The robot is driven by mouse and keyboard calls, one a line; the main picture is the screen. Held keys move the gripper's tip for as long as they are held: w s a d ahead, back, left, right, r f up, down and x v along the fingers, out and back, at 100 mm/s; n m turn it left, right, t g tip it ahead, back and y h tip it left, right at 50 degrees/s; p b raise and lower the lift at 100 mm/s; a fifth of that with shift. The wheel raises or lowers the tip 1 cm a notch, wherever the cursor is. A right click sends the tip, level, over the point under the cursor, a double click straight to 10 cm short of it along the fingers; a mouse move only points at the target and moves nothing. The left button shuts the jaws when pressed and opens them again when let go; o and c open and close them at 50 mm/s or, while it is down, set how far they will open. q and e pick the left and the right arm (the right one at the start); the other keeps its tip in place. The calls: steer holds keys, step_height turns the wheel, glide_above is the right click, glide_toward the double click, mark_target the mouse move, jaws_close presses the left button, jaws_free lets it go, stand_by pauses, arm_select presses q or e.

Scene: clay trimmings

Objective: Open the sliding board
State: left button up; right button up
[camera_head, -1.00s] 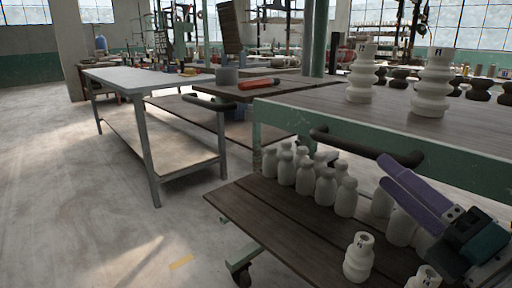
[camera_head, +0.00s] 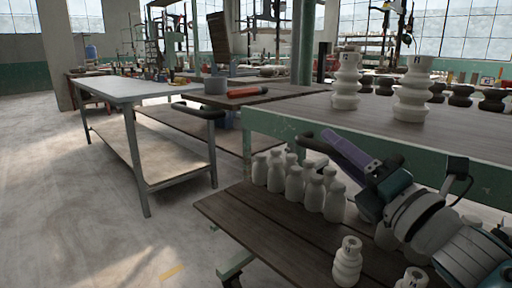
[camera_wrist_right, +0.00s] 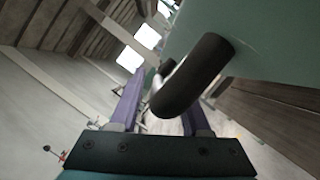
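A long dark handle (camera_head: 313,145) is fixed to the green front (camera_head: 268,124) of the wooden-topped cart. My right gripper (camera_head: 338,142) is at this handle, its purple fingers overlapping the handle's middle in the head view. In the right wrist view the dark handle (camera_wrist_right: 192,76) crosses between the spread purple fingers and hides part of the right finger. The fingers are apart, and I see no clear grip on the handle. I cannot single out a separate sliding board; the green front looks flush with the cart. My left gripper is not in view.
Two white ribbed vases (camera_head: 413,90) stand on the cart top, with dark pots behind. Several white bottles (camera_head: 313,190) crowd the lower shelf (camera_head: 262,222) below my right gripper. A metal table (camera_head: 140,90) stands left. The floor at left is clear.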

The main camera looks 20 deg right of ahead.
jaws_close()
stand_by(1.2)
